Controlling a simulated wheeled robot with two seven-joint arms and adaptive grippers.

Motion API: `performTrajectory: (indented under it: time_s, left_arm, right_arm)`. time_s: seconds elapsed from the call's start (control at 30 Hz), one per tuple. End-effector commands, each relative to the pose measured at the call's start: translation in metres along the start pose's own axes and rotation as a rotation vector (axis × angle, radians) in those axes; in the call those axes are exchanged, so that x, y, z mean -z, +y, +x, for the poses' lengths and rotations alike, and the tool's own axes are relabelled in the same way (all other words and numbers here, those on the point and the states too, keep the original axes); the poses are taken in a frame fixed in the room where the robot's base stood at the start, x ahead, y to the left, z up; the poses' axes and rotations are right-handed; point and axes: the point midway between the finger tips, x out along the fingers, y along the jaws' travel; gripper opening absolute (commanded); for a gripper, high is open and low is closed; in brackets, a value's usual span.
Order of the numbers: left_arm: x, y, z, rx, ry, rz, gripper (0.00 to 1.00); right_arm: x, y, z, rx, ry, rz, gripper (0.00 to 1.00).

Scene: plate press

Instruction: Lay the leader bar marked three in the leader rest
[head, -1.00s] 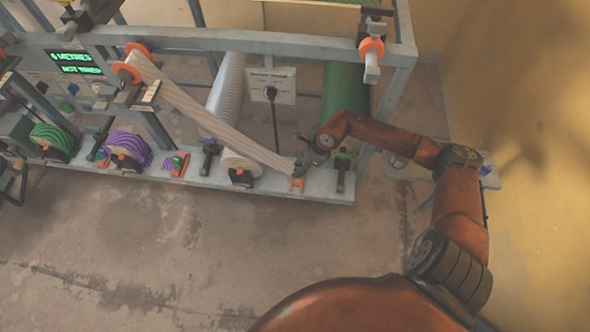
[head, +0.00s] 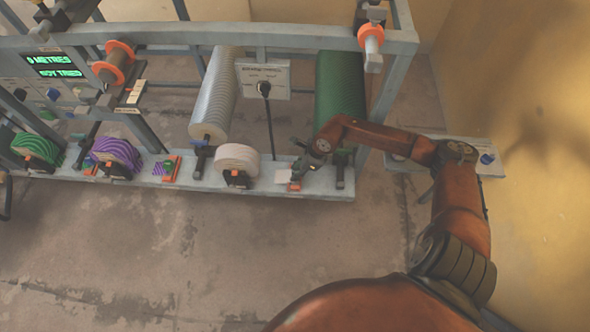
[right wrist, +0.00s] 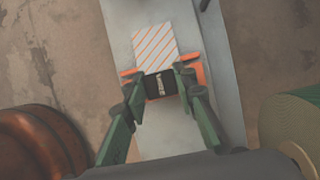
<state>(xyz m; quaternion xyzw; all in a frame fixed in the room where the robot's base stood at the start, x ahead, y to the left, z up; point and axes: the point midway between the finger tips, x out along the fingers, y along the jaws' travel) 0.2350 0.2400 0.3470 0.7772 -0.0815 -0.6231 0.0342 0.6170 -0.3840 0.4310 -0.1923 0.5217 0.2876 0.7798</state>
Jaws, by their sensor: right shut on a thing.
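My right gripper (head: 301,167) is low over the front shelf, right of the white roll. In the right wrist view its fingers (right wrist: 161,84) are shut on a small dark leader bar (right wrist: 160,87) with a pale mark that I cannot read. A short white sheet with orange stripes (right wrist: 155,48) extends from the bar; its end shows white in the head view (head: 283,176). An orange leader rest (right wrist: 200,73) shows at both sides of the bar, under the fingertips. I cannot tell whether the bar touches it.
The shelf (head: 330,187) carries a white roll (head: 238,158), a purple striped roll (head: 117,153) and a green striped roll (head: 37,147). A large green roll (head: 340,85) and a grey roll (head: 216,95) stand behind. A green display (head: 55,66) reads 0 metres on top.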

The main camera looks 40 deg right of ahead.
Motion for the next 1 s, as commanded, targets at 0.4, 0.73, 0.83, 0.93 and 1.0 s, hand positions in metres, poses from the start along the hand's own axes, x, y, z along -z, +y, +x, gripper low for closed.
performTrajectory:
  time_s: [0.4,0.73,0.83,0.93,1.0]
  left_arm:
    - [0.0,0.0,0.0,0.0,0.0,0.0,0.39]
    - [0.0,0.0,0.0,0.0,0.0,0.0,0.39]
    - [0.0,0.0,0.0,0.0,0.001,0.0,0.39]
    - [0.0,0.0,0.0,0.0,0.001,0.0,0.39]
    - [0.0,0.0,0.0,0.0,0.001,0.0,0.39]
  right_arm:
    - [0.001,0.0,0.0,0.0,0.002,0.001,0.39]
    - [0.001,0.0,0.0,0.0,0.002,0.0,0.46]
    - [0.0,0.0,-0.004,0.0,0.001,0.0,0.46]
    - [0.001,-0.001,-0.016,0.003,0.002,-0.001,0.46]
    - [0.001,-0.001,-0.028,0.002,0.003,-0.002,0.46]
